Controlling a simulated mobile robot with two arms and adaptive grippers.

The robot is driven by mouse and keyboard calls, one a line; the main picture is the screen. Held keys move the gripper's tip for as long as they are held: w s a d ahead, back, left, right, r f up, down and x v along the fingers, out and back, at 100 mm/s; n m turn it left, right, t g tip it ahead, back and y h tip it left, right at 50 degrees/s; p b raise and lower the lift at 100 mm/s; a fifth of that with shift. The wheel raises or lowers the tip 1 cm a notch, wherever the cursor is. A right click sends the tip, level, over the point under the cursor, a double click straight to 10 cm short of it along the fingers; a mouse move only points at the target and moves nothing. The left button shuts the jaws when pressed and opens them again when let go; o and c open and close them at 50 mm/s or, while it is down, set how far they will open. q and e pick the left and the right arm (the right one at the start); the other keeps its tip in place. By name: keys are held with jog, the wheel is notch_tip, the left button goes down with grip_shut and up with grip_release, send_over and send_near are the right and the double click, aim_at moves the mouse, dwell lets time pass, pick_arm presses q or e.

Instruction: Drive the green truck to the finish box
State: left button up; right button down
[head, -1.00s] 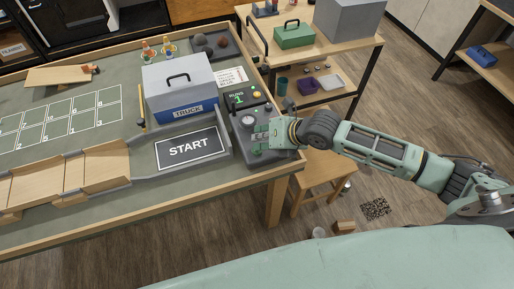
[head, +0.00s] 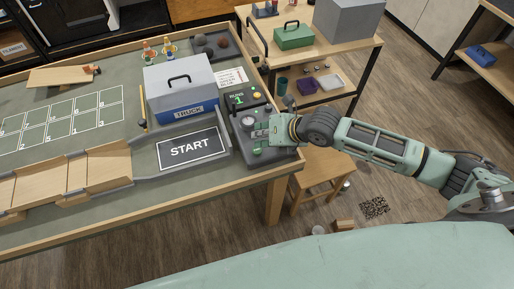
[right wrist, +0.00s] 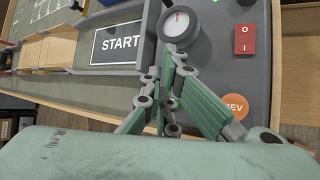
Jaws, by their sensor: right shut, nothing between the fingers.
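No green truck shows in either view. A grey box with a handle and a blue front labelled TRUCK (head: 181,88) stands on the table behind the START pad (head: 190,149), which is empty. The pad also shows in the right wrist view (right wrist: 117,43). A dark control panel (head: 257,155) sits right of the pad, with a round dial (right wrist: 176,24), a red O/I switch (right wrist: 245,40) and an orange REV button (right wrist: 236,106). My right gripper (head: 257,132) is shut and empty over the panel, its tips close to the dial. My left gripper is out of view. No finish box shows.
A sloped wooden track (head: 64,175) runs left from the pad. A numbered grid (head: 62,120) and a wooden ramp (head: 60,76) lie beyond it. A stool (head: 322,170) and a shelf cart (head: 338,55) stand right of the table.

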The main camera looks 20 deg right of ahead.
jog(key=shift+r, duration=0.1)
notch_tip(320, 180, up, 5)
jog(key=p, duration=0.4)
dwell(0.3)
